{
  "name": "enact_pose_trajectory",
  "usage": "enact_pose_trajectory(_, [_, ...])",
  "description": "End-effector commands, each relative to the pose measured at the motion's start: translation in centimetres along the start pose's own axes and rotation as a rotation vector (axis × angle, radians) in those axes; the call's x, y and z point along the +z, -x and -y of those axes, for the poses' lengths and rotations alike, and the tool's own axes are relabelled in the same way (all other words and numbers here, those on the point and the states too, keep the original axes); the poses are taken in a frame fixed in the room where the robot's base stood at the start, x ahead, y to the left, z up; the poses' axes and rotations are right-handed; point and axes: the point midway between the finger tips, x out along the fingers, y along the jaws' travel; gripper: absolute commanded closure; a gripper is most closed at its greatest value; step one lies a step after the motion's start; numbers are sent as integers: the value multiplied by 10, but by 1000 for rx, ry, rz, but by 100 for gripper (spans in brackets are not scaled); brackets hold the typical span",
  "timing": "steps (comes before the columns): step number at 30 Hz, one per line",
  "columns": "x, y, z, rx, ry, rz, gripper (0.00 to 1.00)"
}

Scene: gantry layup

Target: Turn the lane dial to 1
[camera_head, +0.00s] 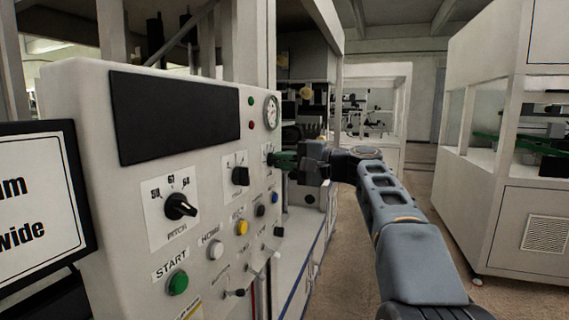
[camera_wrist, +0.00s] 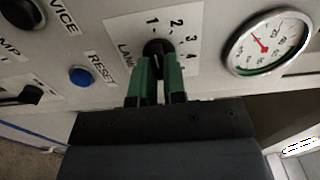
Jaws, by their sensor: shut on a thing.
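The lane dial shows in the wrist view as a black knob (camera_wrist: 157,47) on a white plate (camera_wrist: 125,27) marked LANE, with numbers 1 to 4 around it. My gripper (camera_wrist: 159,66) has its two green fingers shut on the knob, one on each side. The fingers hide much of the knob, and I cannot tell which number it points to. In the head view my gripper (camera_head: 276,160) reaches the panel's right part, in front of the lane plate (camera_head: 266,149), and covers most of the dial.
The control panel (camera_head: 90,100) also carries a pitch dial (camera_head: 180,206), another black dial (camera_head: 240,176), a green START button (camera_head: 178,282), several other buttons and small levers. A gauge (camera_wrist: 268,42) sits right of the lane dial, a blue RESET button (camera_wrist: 81,75) left. The aisle floor (camera_head: 345,250) is clear.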

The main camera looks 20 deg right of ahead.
Motion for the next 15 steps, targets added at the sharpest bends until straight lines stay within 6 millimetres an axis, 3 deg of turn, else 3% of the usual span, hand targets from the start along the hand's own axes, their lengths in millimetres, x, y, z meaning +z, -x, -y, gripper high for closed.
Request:
enact_pose_trajectory(11, [0, 0, -2, 5, 5, 3, 100])
enact_pose_trajectory(12, [0, 0, -2, 5, 4, 3, 84])
enact_pose_trajectory(15, [0, 0, -2, 4, 4, 2, 75])
